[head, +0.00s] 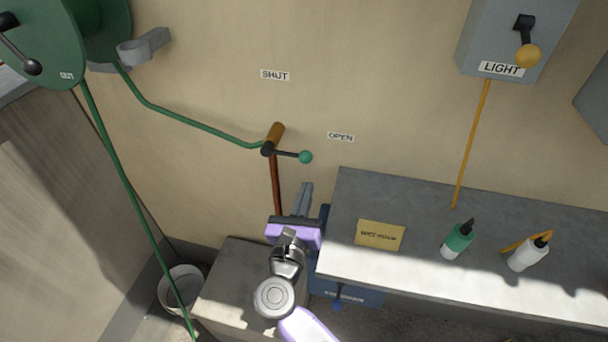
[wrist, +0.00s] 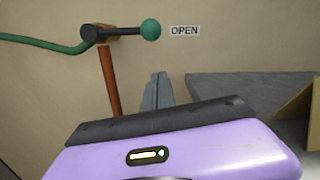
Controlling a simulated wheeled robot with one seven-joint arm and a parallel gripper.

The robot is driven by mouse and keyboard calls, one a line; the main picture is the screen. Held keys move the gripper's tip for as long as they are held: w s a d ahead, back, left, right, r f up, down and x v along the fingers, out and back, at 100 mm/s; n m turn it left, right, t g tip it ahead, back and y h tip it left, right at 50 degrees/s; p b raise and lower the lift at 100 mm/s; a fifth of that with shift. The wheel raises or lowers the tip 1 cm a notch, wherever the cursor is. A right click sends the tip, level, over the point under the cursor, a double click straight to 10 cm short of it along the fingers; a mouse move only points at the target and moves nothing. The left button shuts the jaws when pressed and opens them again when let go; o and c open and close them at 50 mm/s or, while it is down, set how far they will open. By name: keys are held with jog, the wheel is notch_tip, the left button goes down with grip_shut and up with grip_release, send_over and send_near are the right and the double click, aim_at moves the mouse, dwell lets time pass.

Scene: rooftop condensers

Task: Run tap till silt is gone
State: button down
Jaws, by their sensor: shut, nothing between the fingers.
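The tap (head: 272,138) is a brass-coloured body on a copper pipe (head: 275,185) against the wall. Its black lever ends in a green ball (head: 306,157) and points right, toward the OPEN label (head: 341,137); the SHUT label (head: 275,75) is above. In the wrist view the green ball (wrist: 151,30) is beside the OPEN label. My gripper (head: 304,190) is shut and empty, below the lever and apart from it. Its grey fingers also show in the wrist view (wrist: 158,90). A green hose runs from the tap to the left. No water or silt is visible.
A LIGHT switch box (head: 490,45) is above. A hose reel (head: 45,35) is upper left; a white bucket (head: 172,282) stands below it.

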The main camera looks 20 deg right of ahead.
jog(key=shift+w+d+r+p, duration=0.1)
jog(key=shift+w+r+p, duration=0.15)
jog(key=shift+r, duration=0.4)
jog(key=shift+w+a+r+p, duration=0.1)
jog(key=shift+w+r+p, duration=0.15)
jog(key=shift+r, duration=0.4)
jog(key=shift+w+d+r+p, duration=0.1)
jog(key=shift+w+r+p, duration=0.15)
jog(key=shift+r, duration=0.4)
jog(key=shift+r, duration=0.15)
jog(key=n+p, duration=0.1)
jog(key=p, duration=0.2)
jog(key=r+n+p, duration=0.1)
jog(key=p, duration=0.1)
jog(key=shift+s+d+r+p, duration=0.1)
jog(key=shift+d+r+p, duration=0.05)
jog(key=shift+r+p, duration=0.2)
jog(key=shift+f, duration=0.25)
jog(key=f+b+v, duration=0.1)
jog(key=b+v, duration=0.1)
jog(key=v, duration=0.8)
jog(key=d+f+b+v, duration=0.1)
jog(key=f+b+v, duration=0.1)
jog(key=v, duration=0.9)
jog(key=shift+s+f, duration=0.25)
jog(key=shift+s, duration=0.1)
